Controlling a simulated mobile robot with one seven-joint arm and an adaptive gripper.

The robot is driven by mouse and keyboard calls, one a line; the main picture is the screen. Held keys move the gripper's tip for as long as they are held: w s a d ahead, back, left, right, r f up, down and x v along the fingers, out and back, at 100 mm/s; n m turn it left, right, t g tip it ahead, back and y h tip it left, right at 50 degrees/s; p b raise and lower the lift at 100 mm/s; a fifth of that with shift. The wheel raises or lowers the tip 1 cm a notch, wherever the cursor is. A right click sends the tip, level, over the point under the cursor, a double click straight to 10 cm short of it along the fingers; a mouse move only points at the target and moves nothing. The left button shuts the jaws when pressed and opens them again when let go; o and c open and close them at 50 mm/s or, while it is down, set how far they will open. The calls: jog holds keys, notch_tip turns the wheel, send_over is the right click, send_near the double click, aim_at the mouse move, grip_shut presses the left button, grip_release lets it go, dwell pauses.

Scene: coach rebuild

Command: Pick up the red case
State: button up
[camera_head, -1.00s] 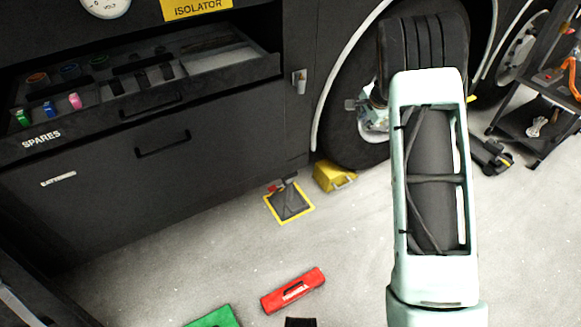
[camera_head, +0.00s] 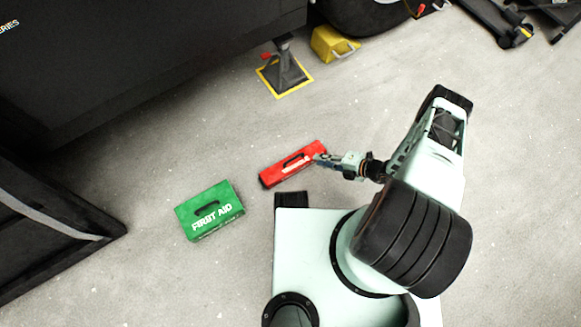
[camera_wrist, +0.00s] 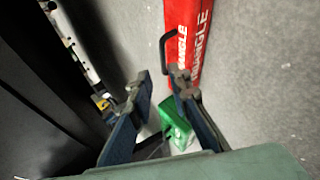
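The red case (camera_head: 285,170) lies on the grey floor in the head view, a long box with a dark handle on top. In the wrist view the red case (camera_wrist: 188,28) runs up from the centre, its handle on the left and white "TRIANGLE" lettering on it. My gripper (camera_head: 322,159) is at the right end of the red case in the head view. In the wrist view my gripper (camera_wrist: 160,82) has its fingers apart with nothing held between them. The right finger overlaps the near end of the case; I cannot tell whether they touch.
A green first aid box (camera_head: 208,207) lies left of the red case; it also shows between the fingers in the wrist view (camera_wrist: 178,122). A yellow wheel chock (camera_head: 331,43) and a jack stand (camera_head: 284,75) stand by the dark coach side.

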aim_at(295, 158)
jog(key=w+a+f+b, duration=0.1)
jog(key=a+f, duration=0.1)
jog(key=a, duration=0.1)
jog(key=w+a+f+m+b, duration=0.1)
jog(key=a+f, duration=0.1)
jog(key=a, duration=0.1)
jog(key=w+a+f+m+t+b, duration=0.1)
jog(key=a+f, duration=0.2)
jog(key=shift+w+a+b, duration=0.1)
jog(key=shift+a+b, duration=0.15)
jog(key=shift+b, duration=0.05)
jog(key=shift+w, duration=0.1)
grip_shut()
jog(key=shift+r, duration=0.1)
